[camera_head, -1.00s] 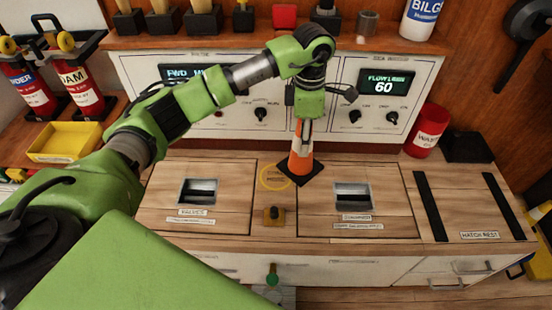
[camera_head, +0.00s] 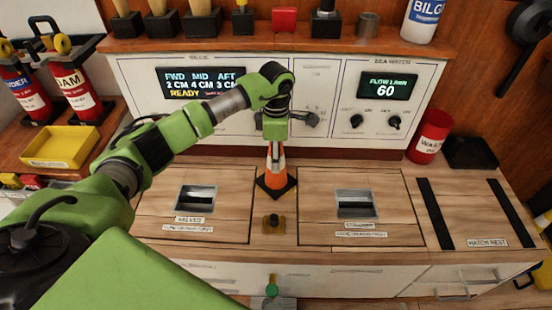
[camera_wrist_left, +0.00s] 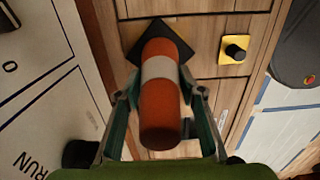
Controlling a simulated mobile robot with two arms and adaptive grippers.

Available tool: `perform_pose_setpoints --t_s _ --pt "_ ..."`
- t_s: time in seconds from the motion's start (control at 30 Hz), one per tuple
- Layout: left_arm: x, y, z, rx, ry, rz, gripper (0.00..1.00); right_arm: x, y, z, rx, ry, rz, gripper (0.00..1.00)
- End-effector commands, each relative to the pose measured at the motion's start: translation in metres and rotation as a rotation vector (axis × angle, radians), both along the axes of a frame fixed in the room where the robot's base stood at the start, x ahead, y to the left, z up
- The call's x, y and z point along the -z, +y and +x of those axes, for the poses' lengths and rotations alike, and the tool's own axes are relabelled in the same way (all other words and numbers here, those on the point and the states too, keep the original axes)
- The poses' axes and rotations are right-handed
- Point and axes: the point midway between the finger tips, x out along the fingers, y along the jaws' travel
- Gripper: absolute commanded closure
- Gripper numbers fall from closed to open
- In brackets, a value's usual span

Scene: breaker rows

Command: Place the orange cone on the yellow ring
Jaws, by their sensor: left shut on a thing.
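The orange cone (camera_head: 276,166), with a white band and a black square base (camera_head: 276,187), stands upright between the two hatch panels. My left gripper (camera_head: 275,145) comes down from above and is shut on its upper part. In the left wrist view the cone (camera_wrist_left: 161,108) is between the two fingers of the gripper (camera_wrist_left: 160,98). The yellow ring does not show now; the cone and its base cover the spot where it showed earlier. I cannot tell whether the base touches the counter. My right gripper is not in view.
A small black knob on a yellow plate (camera_head: 273,222) is just in front of the cone; it also shows in the left wrist view (camera_wrist_left: 235,51). Hatches with recessed handles (camera_head: 196,198) lie either side. A control panel (camera_head: 330,75) rises behind. A red can (camera_head: 428,137) stands right.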

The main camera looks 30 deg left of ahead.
Motion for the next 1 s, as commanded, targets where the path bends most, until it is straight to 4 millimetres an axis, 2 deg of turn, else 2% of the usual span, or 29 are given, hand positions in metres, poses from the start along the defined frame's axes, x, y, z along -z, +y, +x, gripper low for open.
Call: perform_pose_setpoints --t_s 0.43,0.47,0.5,0.9,1.0 --pt "0.0021 0.0002 0.0004 -0.001 -0.001 0.000 1.00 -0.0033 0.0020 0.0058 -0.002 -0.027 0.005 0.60" --pt "0.0026 0.0003 0.0001 -0.001 0.000 0.001 0.59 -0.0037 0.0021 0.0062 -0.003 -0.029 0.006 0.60" --pt "0.0025 0.0003 0.0001 -0.001 0.000 0.001 0.48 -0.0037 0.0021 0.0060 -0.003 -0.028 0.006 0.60" --pt "0.0012 0.0004 0.0000 -0.001 0.000 0.001 0.47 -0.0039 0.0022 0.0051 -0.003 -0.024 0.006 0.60" --pt "-0.0062 0.0006 0.0005 -0.001 -0.001 0.002 0.47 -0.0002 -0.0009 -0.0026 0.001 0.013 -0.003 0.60"
